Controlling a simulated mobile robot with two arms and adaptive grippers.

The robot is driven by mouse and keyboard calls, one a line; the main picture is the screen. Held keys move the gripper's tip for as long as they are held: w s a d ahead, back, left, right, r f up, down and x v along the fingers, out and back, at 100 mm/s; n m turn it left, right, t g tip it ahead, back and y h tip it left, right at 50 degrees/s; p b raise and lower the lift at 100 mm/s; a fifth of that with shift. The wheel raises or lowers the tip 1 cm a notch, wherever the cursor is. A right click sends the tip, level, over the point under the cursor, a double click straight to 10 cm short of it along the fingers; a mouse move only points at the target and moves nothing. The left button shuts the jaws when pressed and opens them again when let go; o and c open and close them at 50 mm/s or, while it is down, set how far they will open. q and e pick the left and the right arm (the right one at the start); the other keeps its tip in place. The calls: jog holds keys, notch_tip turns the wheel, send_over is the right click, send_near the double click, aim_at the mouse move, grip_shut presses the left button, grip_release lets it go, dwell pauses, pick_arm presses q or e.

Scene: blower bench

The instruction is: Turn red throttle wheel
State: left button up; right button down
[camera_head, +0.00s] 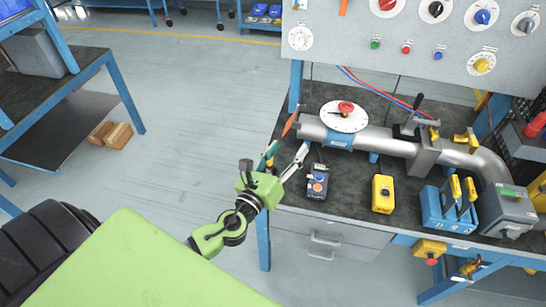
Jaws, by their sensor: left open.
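The red throttle wheel (346,107) sits at the centre of a round white dial plate (344,117) on top of the grey blower pipe (385,138). The pipe lies along the back half of the dark bench top. My left gripper (285,158) is open and empty at the bench's left edge. It is below and left of the wheel in the picture, clearly apart from it. An orange lever (291,121) stands at the pipe's left end, just above the gripper. My right gripper is not in view.
A yellow box (383,194) and a blue tool holder (449,208) stand further right. A grey panel (420,75) with knobs rises behind the bench.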

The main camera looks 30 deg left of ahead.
pick_arm(q)
jog(key=shift+a+f+n+y, duration=0.1)
jog(key=shift+a+n+y, duration=0.45)
jog(key=shift+n, duration=0.55)
jog(key=shift+s, duration=0.2)
